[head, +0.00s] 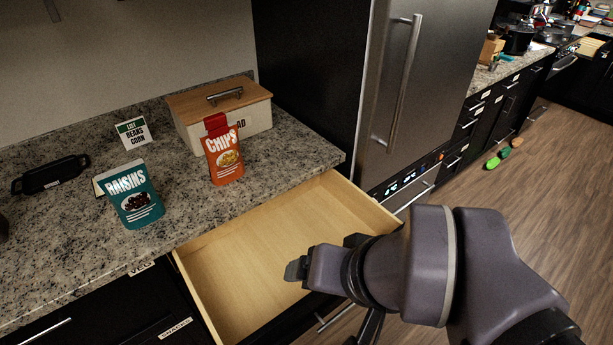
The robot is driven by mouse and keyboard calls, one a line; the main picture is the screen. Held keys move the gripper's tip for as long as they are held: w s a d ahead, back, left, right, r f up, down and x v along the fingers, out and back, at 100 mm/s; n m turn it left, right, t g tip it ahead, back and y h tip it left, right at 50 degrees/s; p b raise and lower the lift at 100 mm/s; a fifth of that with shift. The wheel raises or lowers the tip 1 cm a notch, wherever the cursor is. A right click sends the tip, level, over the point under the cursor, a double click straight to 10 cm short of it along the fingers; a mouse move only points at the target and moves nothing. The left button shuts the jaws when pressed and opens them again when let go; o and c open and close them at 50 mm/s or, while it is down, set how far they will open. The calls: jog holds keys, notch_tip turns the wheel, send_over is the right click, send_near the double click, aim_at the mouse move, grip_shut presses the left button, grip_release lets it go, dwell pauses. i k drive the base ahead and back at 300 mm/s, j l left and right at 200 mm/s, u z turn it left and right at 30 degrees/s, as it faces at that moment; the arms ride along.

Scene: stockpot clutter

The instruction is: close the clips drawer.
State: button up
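An open drawer (235,265) with a pale wooden inside sticks out from under the granite counter. It looks empty in the part I see. Its front is mostly hidden behind my arm, and no clips label shows on it. My gripper (296,270) appears over the drawer's front right part in the picture. A dark fingertip points left. I cannot tell whether it touches the drawer or whether the fingers are apart.
On the counter (75,235) stand a teal raisins bag (137,205), an orange chips bag (225,158), a bread box (250,122), a list card (132,132) and a black case (50,175). A steel fridge (425,90) stands right of the drawer. Wood floor (545,190) lies open at right.

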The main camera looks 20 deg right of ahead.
aim_at(232, 273)
jog(key=k+j+z, duration=0.3)
jog(key=z, duration=0.2)
jog(key=k+j+z, duration=0.2)
jog(key=k+z, duration=0.3)
jog(key=i+j, duration=0.05)
jog(key=i, duration=0.1)
